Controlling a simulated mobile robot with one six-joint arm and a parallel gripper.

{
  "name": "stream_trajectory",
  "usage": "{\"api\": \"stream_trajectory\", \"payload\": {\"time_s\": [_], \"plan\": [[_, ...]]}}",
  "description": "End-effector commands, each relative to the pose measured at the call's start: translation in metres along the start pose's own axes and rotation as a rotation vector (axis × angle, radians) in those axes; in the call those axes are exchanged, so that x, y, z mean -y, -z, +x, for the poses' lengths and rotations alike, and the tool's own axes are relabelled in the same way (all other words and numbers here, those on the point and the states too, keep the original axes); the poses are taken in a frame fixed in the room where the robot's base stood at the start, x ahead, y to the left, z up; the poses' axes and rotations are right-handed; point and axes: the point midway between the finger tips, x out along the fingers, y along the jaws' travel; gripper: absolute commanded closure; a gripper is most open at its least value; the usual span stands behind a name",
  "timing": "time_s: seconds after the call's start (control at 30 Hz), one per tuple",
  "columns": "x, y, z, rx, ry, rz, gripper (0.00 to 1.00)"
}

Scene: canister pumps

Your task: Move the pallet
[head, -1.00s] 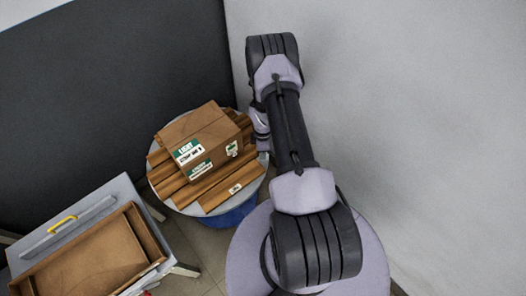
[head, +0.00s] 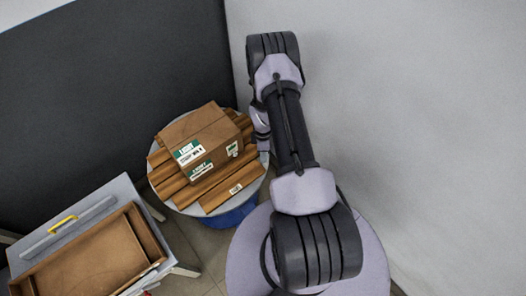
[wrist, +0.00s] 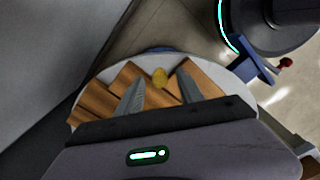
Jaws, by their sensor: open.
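The pallet (head: 233,187) is made of brown wooden slats and lies on a round grey-topped stand (head: 160,193) with a blue base. A cardboard box (head: 203,132) with green and white labels sits on it. In the wrist view the pallet's slats (wrist: 98,103) show beyond my gripper (wrist: 160,80). I cannot tell whether the fingers touch the wood. In the head view my arm reaches to the stand's right side, and the fingers are hidden.
A grey table (head: 124,188) at the lower left holds a brown wooden tray (head: 85,268) and a grey bar with a yellow handle (head: 63,224). A dark wall (head: 90,100) stands behind the stand, and a pale wall (head: 420,120) is close on the right.

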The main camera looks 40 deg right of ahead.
Motion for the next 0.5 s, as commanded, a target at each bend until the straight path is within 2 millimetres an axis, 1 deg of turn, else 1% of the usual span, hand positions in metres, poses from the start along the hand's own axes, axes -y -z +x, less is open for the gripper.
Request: {"api": "stream_trajectory", "payload": {"time_s": [0.17, 0.2, 0.3, 0.4, 0.5], "plan": [[-0.002, 0.000, -0.051, 0.000, -0.004, 0.000, 0.56], [-0.001, 0.000, -0.065, 0.000, -0.004, 0.000, 0.56], [-0.001, 0.000, -0.100, -0.001, -0.004, 0.001, 0.56], [-0.001, 0.000, -0.129, -0.001, -0.003, 0.000, 0.56], [-0.001, 0.000, -0.151, 0.000, -0.003, -0.001, 0.56]]}}
